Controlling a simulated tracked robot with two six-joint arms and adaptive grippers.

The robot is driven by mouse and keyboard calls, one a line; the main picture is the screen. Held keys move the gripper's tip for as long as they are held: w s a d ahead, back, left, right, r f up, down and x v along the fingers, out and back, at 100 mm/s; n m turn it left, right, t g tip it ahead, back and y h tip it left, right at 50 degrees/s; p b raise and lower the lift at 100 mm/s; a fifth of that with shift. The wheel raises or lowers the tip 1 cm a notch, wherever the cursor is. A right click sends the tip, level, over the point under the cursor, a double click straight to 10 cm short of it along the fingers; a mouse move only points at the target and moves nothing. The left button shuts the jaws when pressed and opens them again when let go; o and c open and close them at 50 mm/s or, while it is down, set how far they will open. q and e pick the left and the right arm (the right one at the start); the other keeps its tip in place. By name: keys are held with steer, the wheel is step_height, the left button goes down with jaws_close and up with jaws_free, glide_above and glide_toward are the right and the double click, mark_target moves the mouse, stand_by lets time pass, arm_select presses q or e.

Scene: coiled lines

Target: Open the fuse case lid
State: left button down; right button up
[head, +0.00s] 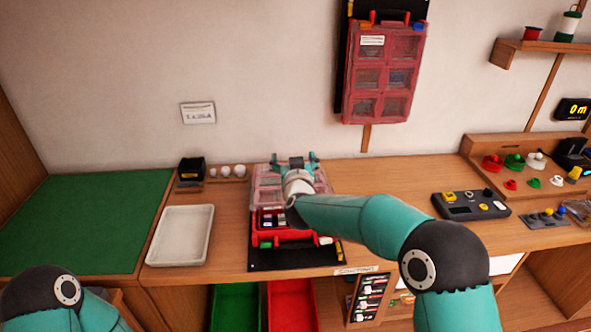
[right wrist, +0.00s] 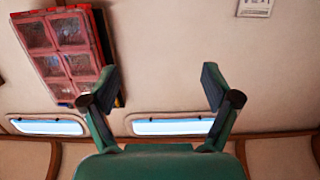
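The fuse case (head: 262,236) lies on a black mat on the workbench, a red tray with dark and coloured pieces inside. Its front compartments are uncovered. Its pinkish clear lid (head: 264,186) shows behind the tray, raised or folded back; its exact angle is unclear. My right gripper (head: 296,158) is above the lid's back edge, and its forearm hides part of the case. In the right wrist view its fingers (right wrist: 158,88) are spread with nothing between them; contact with the lid cannot be told. My left gripper is out of view.
A similar red case (head: 384,70) hangs on a black wall board. A white tray (head: 181,236) and green mat (head: 75,222) are left. A dark device (head: 471,205) stands right. Green (head: 236,305) and red (head: 291,305) bins are below the bench edge.

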steer(key=s+r, duration=0.1)
steer(key=s, duration=1)
steer(key=shift+s+r, duration=0.2)
steer(key=shift+s, duration=0.05)
